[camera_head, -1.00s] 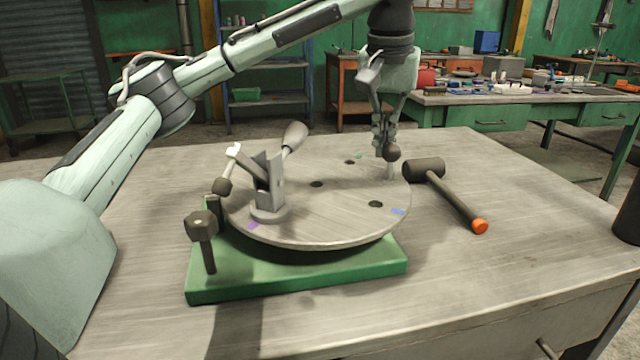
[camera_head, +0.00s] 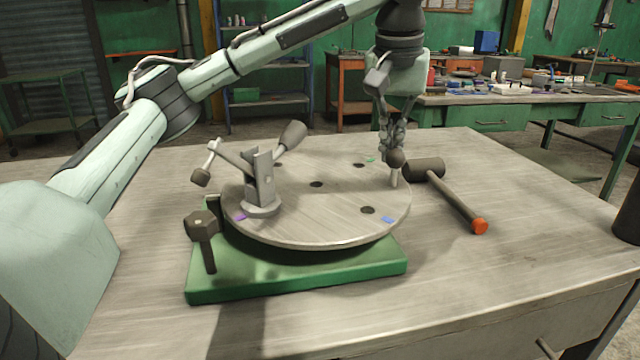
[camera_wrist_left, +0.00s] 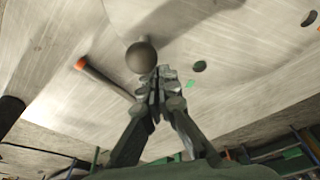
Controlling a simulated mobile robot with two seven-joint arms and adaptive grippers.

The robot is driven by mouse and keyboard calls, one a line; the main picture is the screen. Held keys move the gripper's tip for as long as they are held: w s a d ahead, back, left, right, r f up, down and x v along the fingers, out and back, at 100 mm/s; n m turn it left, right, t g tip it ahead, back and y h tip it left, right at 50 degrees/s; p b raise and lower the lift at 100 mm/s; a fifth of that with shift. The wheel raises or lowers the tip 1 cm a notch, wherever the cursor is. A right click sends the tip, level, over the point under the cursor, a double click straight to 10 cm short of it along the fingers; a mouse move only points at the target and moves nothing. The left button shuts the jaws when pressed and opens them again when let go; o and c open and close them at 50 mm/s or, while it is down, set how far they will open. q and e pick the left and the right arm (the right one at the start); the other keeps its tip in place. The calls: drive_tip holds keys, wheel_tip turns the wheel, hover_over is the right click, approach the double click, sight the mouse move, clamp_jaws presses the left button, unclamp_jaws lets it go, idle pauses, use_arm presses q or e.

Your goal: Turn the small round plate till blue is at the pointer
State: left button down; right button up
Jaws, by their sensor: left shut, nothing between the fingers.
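The round grey plate (camera_head: 310,220) lies on a green base (camera_head: 300,283). A blue mark (camera_head: 388,219) is at its front right rim, a purple mark (camera_head: 240,217) at its front left, and a green mark (camera_head: 370,160) at the back. A ball-topped peg (camera_head: 396,158) stands at the right rim. My left gripper (camera_head: 391,138) is shut and empty, close against the ball's far side; contact is unclear. The ball (camera_wrist_left: 141,57) is just beyond the fingertips (camera_wrist_left: 160,82) in the wrist view. I cannot clearly make out the pointer. My right gripper is out of view.
A toggle clamp (camera_head: 262,185) stands on the plate's left part. A hex-headed post (camera_head: 203,235) rises from the base's left side. A mallet (camera_head: 450,190) lies right of the plate.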

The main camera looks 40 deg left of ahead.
sight(399, 156)
use_arm(q)
drive_tip(key=shift+d, duration=0.1)
drive_tip(key=shift+s+d, duration=0.55)
drive_tip(key=shift+s, duration=0.05)
drive_tip(key=shift+s+d, duration=0.1)
idle(0.4)
drive_tip(key=shift+s+d, duration=0.45)
drive_tip(key=shift+s, duration=0.2)
drive_tip(key=shift+s+d, duration=0.25)
drive_tip(key=shift+s, duration=0.05)
drive_tip(key=shift+s+d+f, duration=0.15)
drive_tip(key=shift+s, duration=0.15)
drive_tip(key=shift+s+d, duration=0.15)
drive_tip(key=shift+s, duration=0.1)
